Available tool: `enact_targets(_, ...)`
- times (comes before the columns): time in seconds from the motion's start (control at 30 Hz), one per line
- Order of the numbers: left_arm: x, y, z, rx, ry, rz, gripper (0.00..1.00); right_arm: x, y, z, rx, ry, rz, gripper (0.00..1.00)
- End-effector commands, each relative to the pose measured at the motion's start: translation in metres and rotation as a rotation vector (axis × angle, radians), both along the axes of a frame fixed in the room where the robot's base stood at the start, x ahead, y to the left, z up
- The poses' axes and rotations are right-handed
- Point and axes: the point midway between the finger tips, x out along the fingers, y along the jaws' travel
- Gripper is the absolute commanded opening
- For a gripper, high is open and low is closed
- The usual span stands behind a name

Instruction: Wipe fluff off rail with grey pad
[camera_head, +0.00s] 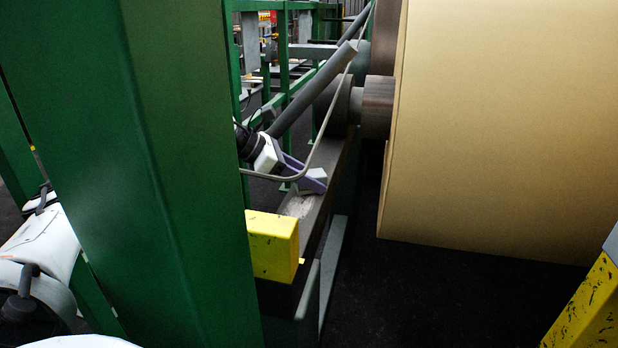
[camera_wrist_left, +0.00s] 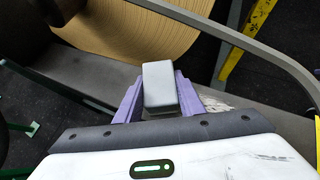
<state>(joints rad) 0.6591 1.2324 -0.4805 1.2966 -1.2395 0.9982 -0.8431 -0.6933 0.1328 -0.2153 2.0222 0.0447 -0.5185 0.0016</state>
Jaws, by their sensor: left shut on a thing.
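My left gripper (camera_head: 305,178) reaches past the green post to the brown rail (camera_head: 325,195) and is shut on the grey pad (camera_head: 317,174). In the left wrist view the pad (camera_wrist_left: 160,86) is a grey block between the two purple fingers of the gripper (camera_wrist_left: 158,95). It is over the rail (camera_wrist_left: 125,73); I cannot tell whether it touches it. Pale fluff (camera_head: 299,205) lies on the rail just in front of the pad. In the left wrist view the fluff (camera_wrist_left: 217,104) shows right of the fingers. My right gripper is out of view.
A wide green post (camera_head: 180,170) hides much of my left arm. A yellow block (camera_head: 272,245) sits at the rail's near end. A bent grey bar (camera_head: 318,150) passes close to the gripper. A large tan roll (camera_head: 500,130) stands right of the rail.

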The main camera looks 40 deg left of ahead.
Motion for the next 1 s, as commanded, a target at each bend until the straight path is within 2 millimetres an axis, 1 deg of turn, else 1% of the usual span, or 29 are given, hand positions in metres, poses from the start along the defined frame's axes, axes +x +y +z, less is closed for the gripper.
enact_targets(0.07,-0.001,0.000,-0.002,0.002,0.004,0.001,0.08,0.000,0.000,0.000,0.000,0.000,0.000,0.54)
enact_targets(0.17,-0.001,0.000,0.002,0.002,0.004,0.001,0.08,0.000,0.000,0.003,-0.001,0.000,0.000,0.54)
enact_targets(0.73,0.000,0.000,0.059,0.001,0.000,-0.001,0.08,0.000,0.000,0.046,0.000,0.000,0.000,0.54)
enact_targets(1.0,0.000,0.000,0.060,0.001,0.001,0.000,0.08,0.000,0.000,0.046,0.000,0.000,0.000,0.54)
